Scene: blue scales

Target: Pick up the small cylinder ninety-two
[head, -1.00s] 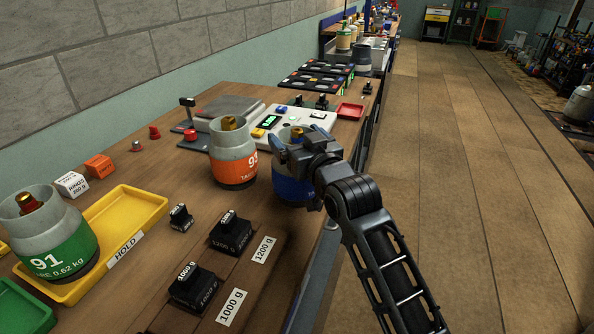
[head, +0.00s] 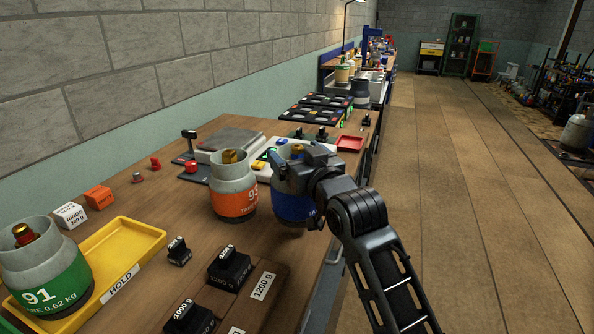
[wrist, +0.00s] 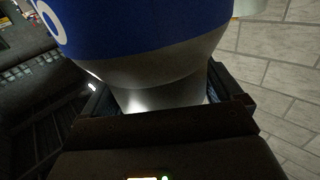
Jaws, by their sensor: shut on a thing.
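The blue-banded grey cylinder (head: 290,206) is at the bench's right edge in the head view, beside the orange cylinder. Its number is mostly hidden; a white digit fragment shows on the blue band (wrist: 140,25) in the wrist view. My gripper (head: 292,166) is shut on its grey upper part from above. In the wrist view my gripper's jaws (wrist: 165,103) sit on both sides of that grey part. The cylinder looks upright and slightly raised, though the gap under it is hard to make out.
The orange cylinder (head: 233,203), marked 93, stands close on the left. Black weights (head: 230,268) sit in front. A scale (head: 228,147) and red tray (head: 350,143) are behind. Open floor lies right.

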